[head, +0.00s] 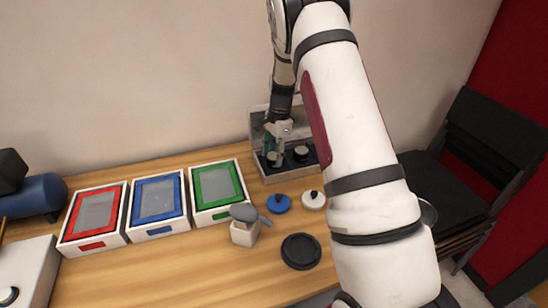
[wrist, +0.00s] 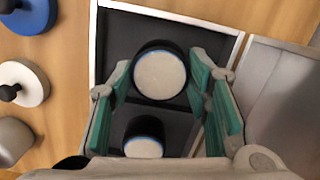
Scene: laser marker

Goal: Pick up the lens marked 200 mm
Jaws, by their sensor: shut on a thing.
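My gripper (head: 273,142) reaches down into an open case at the back of the table. In the wrist view its green-padded fingers (wrist: 161,68) are shut on a dark round lens (wrist: 160,76) with a pale top, one finger on each side. This lens also shows below the gripper in the head view (head: 275,159). A second dark lens (wrist: 143,140), with a pale top and a blue ring, is in the same case; in the head view it is the right one (head: 301,153). No 200 mm marking is readable on either lens.
The case (head: 285,177) has a light rim and raised lid. A blue lid (head: 278,203), a white lid (head: 313,199) and a black disc (head: 301,251) lie in front.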

